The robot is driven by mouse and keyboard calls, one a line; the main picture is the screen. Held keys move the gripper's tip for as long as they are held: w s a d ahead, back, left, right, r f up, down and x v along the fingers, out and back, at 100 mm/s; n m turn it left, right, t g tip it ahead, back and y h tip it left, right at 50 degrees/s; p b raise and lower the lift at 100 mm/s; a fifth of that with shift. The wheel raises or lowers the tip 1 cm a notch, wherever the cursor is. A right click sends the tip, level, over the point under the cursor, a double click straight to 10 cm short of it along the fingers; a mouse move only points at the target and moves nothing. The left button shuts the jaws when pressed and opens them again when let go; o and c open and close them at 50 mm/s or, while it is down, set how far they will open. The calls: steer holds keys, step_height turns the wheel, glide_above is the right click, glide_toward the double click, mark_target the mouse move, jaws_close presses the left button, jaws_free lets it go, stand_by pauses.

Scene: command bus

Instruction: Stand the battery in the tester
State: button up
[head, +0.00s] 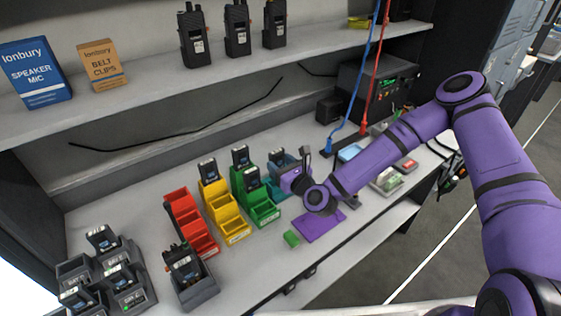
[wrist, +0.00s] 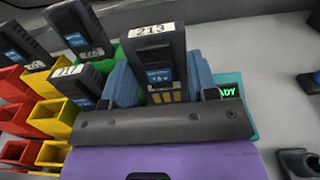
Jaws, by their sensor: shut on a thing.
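The battery (wrist: 152,62) is dark with a white 213 label and a blue patch, and it stands upright in the wrist view. My gripper (wrist: 163,82) is shut on it, with one blue finger pad on each side. The teal tester (wrist: 232,82) is right behind and beside the fingers, and its green display, partly covered, ends in "ADY". My gripper hides the battery's lower end, so I cannot tell whether it is seated in the tester. In the head view my gripper (head: 293,179) is at the tester, right of the green bin.
Red (head: 190,222), yellow (head: 224,212) and green (head: 262,207) stepped bins stand to the left, with other batteries in the yellow and green ones. A radio (head: 183,265) and chargers stand front left.

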steer(key=shift+f, duration=2.55)
steer(key=shift+f, duration=0.2)
steer(key=o, duration=1)
steer(key=shift+o, duration=0.2)
steer(key=v, duration=1)
steer(key=shift+s+d, duration=0.25)
steer(key=shift+s, duration=0.1)
